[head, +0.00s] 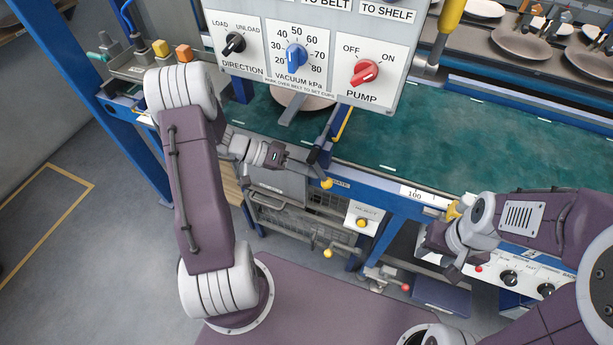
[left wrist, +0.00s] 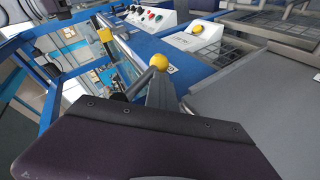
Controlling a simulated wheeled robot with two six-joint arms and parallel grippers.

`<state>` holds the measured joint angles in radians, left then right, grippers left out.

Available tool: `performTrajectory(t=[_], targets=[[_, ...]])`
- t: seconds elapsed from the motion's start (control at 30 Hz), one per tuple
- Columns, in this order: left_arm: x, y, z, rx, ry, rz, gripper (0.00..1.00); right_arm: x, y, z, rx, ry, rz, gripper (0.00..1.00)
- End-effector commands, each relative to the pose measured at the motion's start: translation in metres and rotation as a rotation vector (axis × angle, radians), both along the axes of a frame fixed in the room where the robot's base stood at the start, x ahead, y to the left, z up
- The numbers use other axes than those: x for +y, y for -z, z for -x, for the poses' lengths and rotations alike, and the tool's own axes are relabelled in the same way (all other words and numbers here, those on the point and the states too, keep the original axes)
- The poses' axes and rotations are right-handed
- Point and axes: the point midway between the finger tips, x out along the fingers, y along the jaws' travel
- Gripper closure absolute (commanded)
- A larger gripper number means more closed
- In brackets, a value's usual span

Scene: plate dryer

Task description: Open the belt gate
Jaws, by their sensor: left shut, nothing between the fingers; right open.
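A yellow ball knob (head: 327,183) sits at the front edge of the green belt (head: 440,150). It also shows in the left wrist view (left wrist: 158,62), just beyond my finger. A dark bar (head: 318,148) and a yellow rod stand close to the knob; I cannot tell which part is the belt gate. My left gripper (head: 308,170) is shut and empty, its tip at or very near the knob; I cannot tell whether they touch. My right gripper (head: 450,263) is open and empty, low in front of the machine at the right.
A control panel (head: 327,62) with black, blue and red knobs hangs above the belt. A plate (head: 302,100) lies partly hidden beneath it. A small box with a yellow button (head: 362,223) is below the frame edge. Another yellow knob (head: 327,253) sits lower. Floor at left is clear.

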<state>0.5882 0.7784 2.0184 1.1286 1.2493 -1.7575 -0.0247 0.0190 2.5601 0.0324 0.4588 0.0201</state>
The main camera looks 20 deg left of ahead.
Motion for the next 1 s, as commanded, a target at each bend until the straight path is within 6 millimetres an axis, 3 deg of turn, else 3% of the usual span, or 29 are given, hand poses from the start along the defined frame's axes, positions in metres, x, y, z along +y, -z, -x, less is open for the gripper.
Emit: performTrajectory(t=[0.03, 0.2, 0.57, 0.73, 1.0], targets=[[-0.002, 0.01, 0.0, 0.004, 0.0, 0.047, 1.0, 0.0, 0.016, 0.0, 0.0, 0.0, 0.0, 0.58], [-0.01, 0.006, 0.0, 0.004, 0.001, 0.169, 1.0, 0.0, 0.034, 0.0, 0.0, 0.0, 0.0, 0.58], [-0.029, -0.001, 0.001, 0.005, 0.001, 0.164, 1.0, 0.0, 0.06, 0.0, 0.0, 0.0, 0.0, 0.58], [-0.037, -0.003, 0.002, 0.015, -0.001, 0.3, 1.0, 0.0, 0.071, 0.0, 0.0, 0.0, 0.0, 0.58], [-0.046, -0.014, 0.002, 0.01, 0.001, 0.299, 1.0, 0.0, 0.08, 0.0, 0.0, 0.0, 0.0, 0.58]])
